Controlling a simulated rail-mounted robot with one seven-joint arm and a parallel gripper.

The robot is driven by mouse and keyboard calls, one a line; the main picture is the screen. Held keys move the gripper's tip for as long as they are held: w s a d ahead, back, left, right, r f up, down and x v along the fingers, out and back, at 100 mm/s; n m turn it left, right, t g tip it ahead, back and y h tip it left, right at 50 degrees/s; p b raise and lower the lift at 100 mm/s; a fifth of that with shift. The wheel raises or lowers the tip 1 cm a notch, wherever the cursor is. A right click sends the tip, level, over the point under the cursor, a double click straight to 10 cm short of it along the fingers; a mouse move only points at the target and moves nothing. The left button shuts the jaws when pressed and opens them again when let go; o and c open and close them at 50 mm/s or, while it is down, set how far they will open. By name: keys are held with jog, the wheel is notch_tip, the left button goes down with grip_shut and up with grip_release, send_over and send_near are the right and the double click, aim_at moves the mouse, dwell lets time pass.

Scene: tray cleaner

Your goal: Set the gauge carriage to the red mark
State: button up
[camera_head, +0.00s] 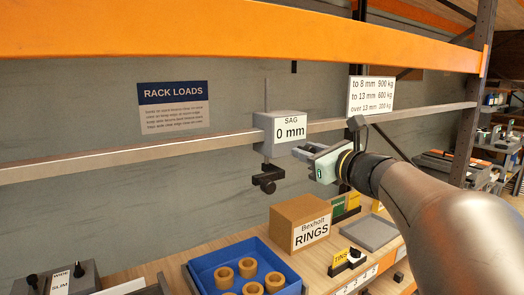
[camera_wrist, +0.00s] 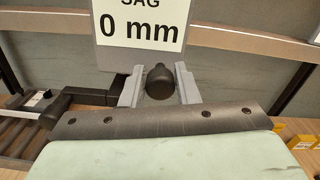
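The gauge carriage (camera_head: 280,130) is a grey box on the long grey rail, with a white label reading "SAG 0 mm"; the label also shows in the wrist view (camera_wrist: 143,25). A thin rod rises above it and a black clamp piece (camera_head: 267,180) hangs below. My gripper (camera_head: 308,150) is at the box's right side. In the wrist view, its two grey fingers (camera_wrist: 158,85) are apart, one on either side of a rounded black knob (camera_wrist: 159,82) just below the label. Small gaps seem to show beside the knob. I see no red mark in either view.
The grey rail (camera_head: 110,157) runs across the rack under an orange beam (camera_head: 200,30). A load sign (camera_head: 371,96) stands right of the carriage. Below are a "RINGS" box (camera_head: 300,222) and a blue tray (camera_head: 216,275) of rings. The rail left of the carriage is clear.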

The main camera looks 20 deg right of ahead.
grip_shut()
jog(key=shift+w+d, duration=0.15)
jog(key=shift+d, duration=0.4)
jog(key=shift+w+d, duration=0.15)
jog(key=shift+d, duration=0.35)
jog(key=o, duration=0.6)
grip_release()
jog(key=shift+a, duration=0.1)
jog(key=shift+c, duration=0.2)
jog(key=shift+s, duration=0.1)
jog(key=b+v, duration=0.3)
jog(key=v, duration=1.4)
jog(key=shift+s, duration=0.25)
jog(key=shift+r, duration=0.15)
